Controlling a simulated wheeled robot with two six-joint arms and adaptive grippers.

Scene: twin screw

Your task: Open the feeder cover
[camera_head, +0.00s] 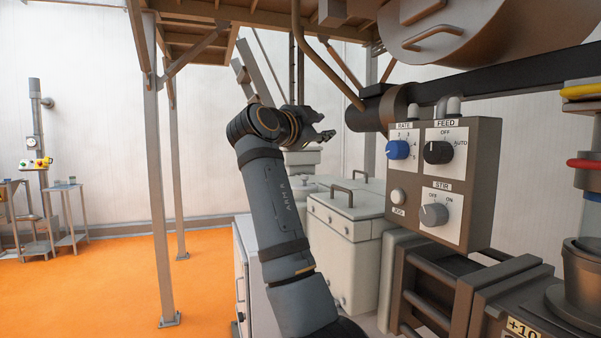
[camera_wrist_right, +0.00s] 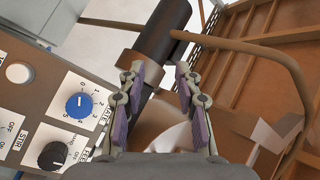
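A large rounded metal housing with a bar handle (camera_head: 432,38) hangs at the top right of the head view; it may carry the feeder cover, but I cannot tell for sure. My right gripper (camera_head: 326,134) is raised in the middle of the head view, left of the control box and below the housing, apart from the handle. In the right wrist view my right gripper (camera_wrist_right: 160,72) has its two fingers spread with nothing held. A dark cylinder with a brown collar (camera_wrist_right: 165,35) shows beyond the fingers. My left gripper is not in view.
A control box (camera_head: 446,183) with RATE, FEED and STIR knobs stands right of my arm. Pale cabinets with handles (camera_head: 346,226) stand behind the arm. A brown pipe (camera_head: 323,62) slants down near the gripper. A steel post (camera_head: 158,180) stands left; the orange floor beyond is largely open.

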